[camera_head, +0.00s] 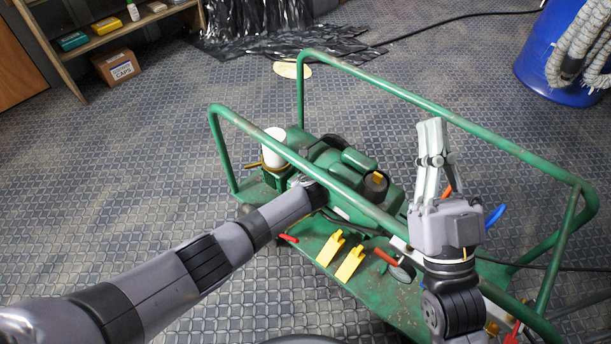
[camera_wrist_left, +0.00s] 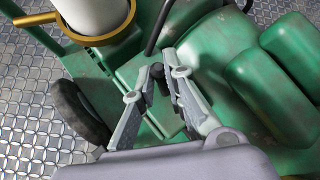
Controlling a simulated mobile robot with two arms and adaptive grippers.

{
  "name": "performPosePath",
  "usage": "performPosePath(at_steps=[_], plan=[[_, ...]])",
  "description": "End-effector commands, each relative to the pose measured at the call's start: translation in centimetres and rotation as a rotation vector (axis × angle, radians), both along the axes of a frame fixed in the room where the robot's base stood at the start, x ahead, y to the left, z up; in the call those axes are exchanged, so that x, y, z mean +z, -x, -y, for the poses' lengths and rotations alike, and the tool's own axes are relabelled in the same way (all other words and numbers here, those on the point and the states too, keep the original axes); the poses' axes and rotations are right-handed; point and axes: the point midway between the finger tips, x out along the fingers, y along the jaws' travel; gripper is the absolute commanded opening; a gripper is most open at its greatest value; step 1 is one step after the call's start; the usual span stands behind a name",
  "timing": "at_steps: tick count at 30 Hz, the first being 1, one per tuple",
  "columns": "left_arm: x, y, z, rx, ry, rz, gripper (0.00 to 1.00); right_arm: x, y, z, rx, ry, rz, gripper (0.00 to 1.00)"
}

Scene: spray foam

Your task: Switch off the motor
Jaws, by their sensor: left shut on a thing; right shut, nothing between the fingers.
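The green motor unit (camera_head: 345,205) sits on a green cart (camera_head: 380,300) with a tubular rail. In the left wrist view, my left gripper (camera_wrist_left: 163,75) is closed around a small black knob on the green housing (camera_wrist_left: 215,55). Whether the knob is the switch, and its on or off position, I cannot tell. My right gripper (camera_head: 432,128) is shut and empty, pointing up above the cart's right side.
The green rail (camera_head: 440,112) surrounds the cart. A blue barrel (camera_head: 555,60) with a hose is at the upper right.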

Motion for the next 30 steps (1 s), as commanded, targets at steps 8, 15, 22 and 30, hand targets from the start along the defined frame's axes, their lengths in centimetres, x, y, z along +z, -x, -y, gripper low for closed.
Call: performPosePath(at_steps=[8,15,22,30], plan=[[-0.04,0.02,-0.03,0.001,-0.001,0.0,0.15,0.0,0.01,0.01,0.0,0.0,0.001,0.0],[-0.02,0.01,-0.04,0.001,-0.001,0.0,0.29,0.02,0.01,0.01,-0.001,0.0,0.001,0.0],[0.0,-0.01,-0.05,0.001,-0.001,0.0,0.29,0.02,0.03,0.0,0.0,-0.001,0.002,0.0],[0.76,0.8,0.12,0.001,0.0,0.002,0.29,0.03,0.05,-0.02,0.001,-0.001,0.002,0.0]])
